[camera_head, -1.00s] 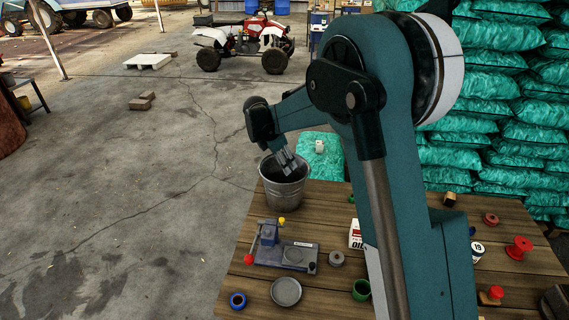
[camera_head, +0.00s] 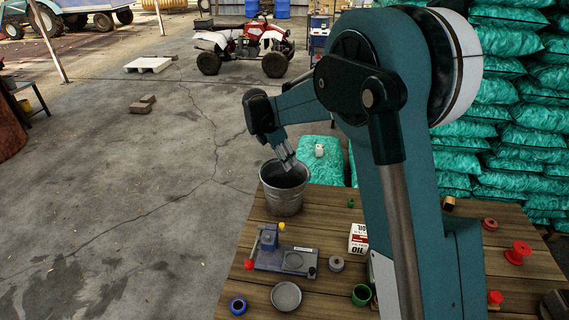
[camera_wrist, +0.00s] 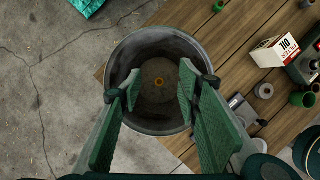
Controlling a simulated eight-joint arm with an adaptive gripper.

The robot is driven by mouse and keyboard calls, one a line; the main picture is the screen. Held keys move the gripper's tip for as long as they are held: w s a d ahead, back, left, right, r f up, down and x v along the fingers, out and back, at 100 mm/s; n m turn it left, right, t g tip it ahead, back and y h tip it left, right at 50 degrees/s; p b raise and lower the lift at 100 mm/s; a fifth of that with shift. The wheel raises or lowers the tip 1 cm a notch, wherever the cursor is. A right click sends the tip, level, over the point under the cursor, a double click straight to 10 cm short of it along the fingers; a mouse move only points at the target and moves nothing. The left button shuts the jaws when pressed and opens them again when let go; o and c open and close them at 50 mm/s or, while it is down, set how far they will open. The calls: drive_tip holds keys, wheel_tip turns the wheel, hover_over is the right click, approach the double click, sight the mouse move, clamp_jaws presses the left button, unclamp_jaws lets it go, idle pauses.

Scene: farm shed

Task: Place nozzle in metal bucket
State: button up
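The metal bucket (camera_head: 284,203) stands upright at the far left corner of the wooden bench. It also shows in the wrist view (camera_wrist: 148,128), where I look down into it. My gripper (camera_head: 289,166) points down at the bucket mouth. In the wrist view my gripper (camera_wrist: 158,86) has its two green fingers spread wide, with nothing between them; the piece lies below, apart from them.
On the bench are a blue-grey fixture (camera_head: 285,258), a round grey dish (camera_head: 286,296), a blue ring (camera_head: 238,306), a green ring (camera_head: 361,294) and an oil box (camera_head: 358,238). Green sacks (camera_head: 502,130) are stacked at the right. Open concrete floor lies left.

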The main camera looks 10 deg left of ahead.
wheel_tip(320, 180, up, 2)
drive_tip(key=shift+r, duration=0.1)
drive_tip(key=shift+d, duration=0.15)
idle(0.5)
drive_tip(key=s+d+r+m+t+y+b, duration=0.1)
drive_tip(key=s+d+r+m+b, duration=0.35)
drive_tip(key=s+d, duration=0.65)
drive_tip(key=s+d+r+m+y+b, duration=0.15)
drive_tip(key=s+d+r+m, duration=0.5)
drive_tip(key=d, duration=0.65)
drive_tip(key=s+d+f+m+t+b, duration=0.1)
drive_tip(key=s+d+f+m, duration=0.3)
drive_tip(key=s, duration=0.5)
drive_tip(key=s+d+f+m+t+b, duration=0.1)
drive_tip(key=s+d+f+m+b, duration=0.3)
drive_tip(key=s, duration=0.6)
drive_tip(key=s+d+f+m+t+b, duration=0.1)
drive_tip(key=s+d+f+m+b, duration=0.1)
drive_tip(key=s+d+f+m, duration=0.2)
drive_tip(key=s+f+m, duration=0.2)
drive_tip(key=s+m, duration=0.2)
drive_tip(key=s, duration=0.1)
drive_tip(key=shift+s+d+y, duration=0.35)
